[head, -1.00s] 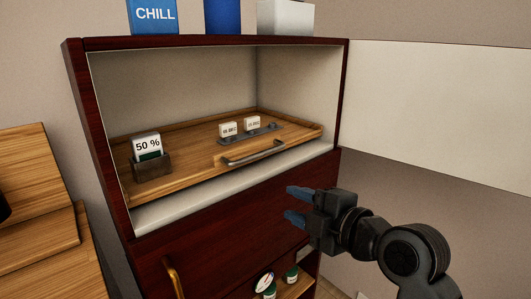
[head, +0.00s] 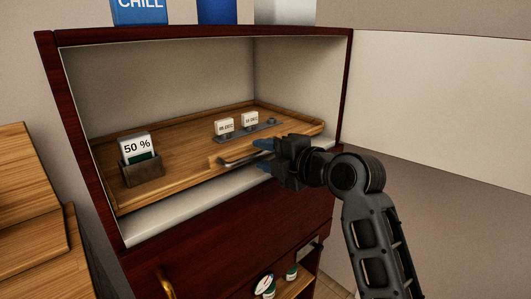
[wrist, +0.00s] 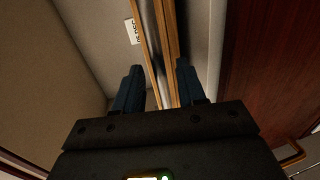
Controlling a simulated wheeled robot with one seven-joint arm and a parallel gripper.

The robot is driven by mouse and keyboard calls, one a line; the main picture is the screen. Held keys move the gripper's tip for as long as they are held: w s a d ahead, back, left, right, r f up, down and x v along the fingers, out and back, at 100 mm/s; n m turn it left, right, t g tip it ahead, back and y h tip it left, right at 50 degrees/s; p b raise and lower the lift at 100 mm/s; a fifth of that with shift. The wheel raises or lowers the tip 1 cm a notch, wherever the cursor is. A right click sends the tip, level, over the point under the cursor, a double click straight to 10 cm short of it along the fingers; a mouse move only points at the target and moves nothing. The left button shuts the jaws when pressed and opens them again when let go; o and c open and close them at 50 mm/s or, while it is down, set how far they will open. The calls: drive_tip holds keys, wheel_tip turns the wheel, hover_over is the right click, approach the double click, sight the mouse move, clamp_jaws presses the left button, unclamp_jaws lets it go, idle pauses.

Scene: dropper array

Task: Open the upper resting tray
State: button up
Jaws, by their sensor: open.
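The upper tray (head: 190,169) is a shallow wooden tray with a low rim, lying in the open upper bay of a dark red cabinet. Its grey metal bar handle (head: 238,162) is on the front edge. My gripper (head: 261,148) is at the right end of the handle, fingers pointing left into the bay. In the wrist view, the blue fingers of my gripper (wrist: 160,68) are apart, with the wooden tray edge (wrist: 168,35) showing between and beyond them. I cannot tell whether they touch the handle, which my fingers partly cover.
A white door (head: 440,100) stands open at right. Below is a closed dark red front with a brass handle (head: 166,283).

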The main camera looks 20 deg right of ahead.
drive_tip(key=shift+w, duration=0.15)
drive_tip(key=shift+c, duration=0.3)
clamp_jaws()
drive_tip(key=shift+f, duration=0.1)
